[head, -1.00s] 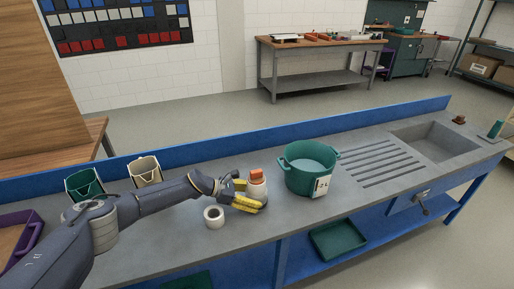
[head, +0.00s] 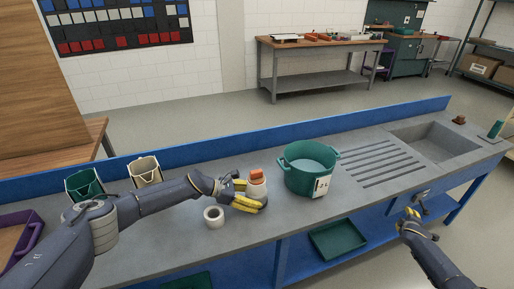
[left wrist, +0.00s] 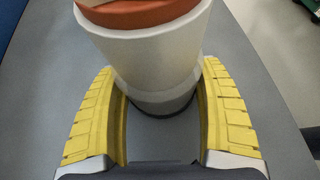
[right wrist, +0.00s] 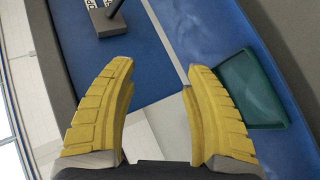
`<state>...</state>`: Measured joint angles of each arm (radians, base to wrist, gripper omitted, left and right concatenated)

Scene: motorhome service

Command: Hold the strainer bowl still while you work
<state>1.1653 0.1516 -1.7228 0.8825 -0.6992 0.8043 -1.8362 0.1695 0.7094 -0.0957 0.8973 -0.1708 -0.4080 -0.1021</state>
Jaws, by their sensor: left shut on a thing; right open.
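The strainer bowl (head: 258,188) looks like a white, cup-shaped body with an orange top, upright on the grey counter. It also fills the top of the left wrist view (left wrist: 150,55). My left gripper (head: 254,196) is shut on it, with yellow fingers on both sides of its lower part. My right gripper (head: 411,214) is open and empty, in front of the counter's blue front near a dark lever handle (head: 420,206). In the right wrist view this handle (right wrist: 105,20) is beyond the left finger.
A green pot (head: 298,181) with a label stands right of the bowl. A white tape-like roll (head: 214,223) lies in front of it. Two small bins, green (head: 84,184) and cream (head: 146,170), stand to the left. A green tray (head: 338,240) is on the lower shelf. The sink (head: 432,142) is at right.

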